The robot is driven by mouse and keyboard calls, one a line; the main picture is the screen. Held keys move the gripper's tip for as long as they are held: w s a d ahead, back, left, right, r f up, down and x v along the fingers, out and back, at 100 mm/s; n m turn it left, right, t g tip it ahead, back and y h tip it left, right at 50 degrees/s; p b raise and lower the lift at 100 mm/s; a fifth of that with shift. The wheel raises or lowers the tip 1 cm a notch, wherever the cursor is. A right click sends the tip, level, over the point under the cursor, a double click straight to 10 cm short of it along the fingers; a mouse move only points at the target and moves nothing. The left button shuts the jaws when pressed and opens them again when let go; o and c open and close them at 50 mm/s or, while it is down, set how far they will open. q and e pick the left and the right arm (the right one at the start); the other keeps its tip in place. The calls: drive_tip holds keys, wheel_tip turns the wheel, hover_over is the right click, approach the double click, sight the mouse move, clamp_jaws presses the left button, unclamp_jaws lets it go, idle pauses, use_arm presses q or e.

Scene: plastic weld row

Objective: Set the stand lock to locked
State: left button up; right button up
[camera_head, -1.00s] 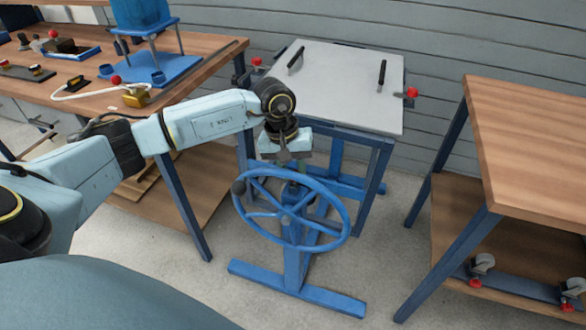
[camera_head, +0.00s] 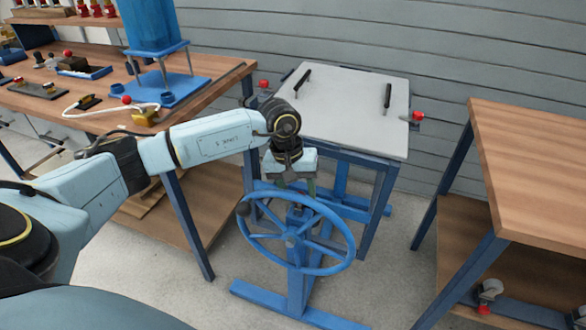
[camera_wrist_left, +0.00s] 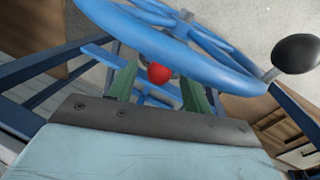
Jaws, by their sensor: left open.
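The blue stand (camera_head: 297,287) carries a blue handwheel (camera_head: 345,222) with a dark knob (camera_head: 243,209) on its rim. In the left wrist view the handwheel (camera_wrist_left: 150,45) crosses the top, and its dark knob (camera_wrist_left: 296,54) is at the right. A small red ball knob (camera_wrist_left: 159,73), perhaps the stand lock's handle, shows beyond the rim, between my fingers in the picture. Contact cannot be seen. My left gripper (camera_head: 297,187) is open and points down at the wheel's far rim; its green fingers also show in the wrist view (camera_wrist_left: 160,88). The red knob is hidden in the head view.
A grey-topped table (camera_head: 345,110) with two black handles and red-knobbed clamps stands behind the wheel. A wooden workbench (camera_head: 215,75) with equipment is at the left, another wooden bench (camera_head: 530,170) at the right. Floor between stand and right bench is clear.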

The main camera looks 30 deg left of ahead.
use_arm(q)
wheel_tip(320, 180, up, 12)
drive_tip(key=s+a+p, duration=0.1)
drive_tip(key=a+p, duration=0.1)
drive_tip(key=p, duration=0.1)
use_arm(e)
wheel_tip(320, 180, down, 9)
drive_tip(key=d, duration=0.3)
drive_tip(key=shift+w+r+g+h, duration=0.2)
drive_tip(key=shift+g+h, duration=0.1)
drive_tip(key=shift+h, duration=0.1)
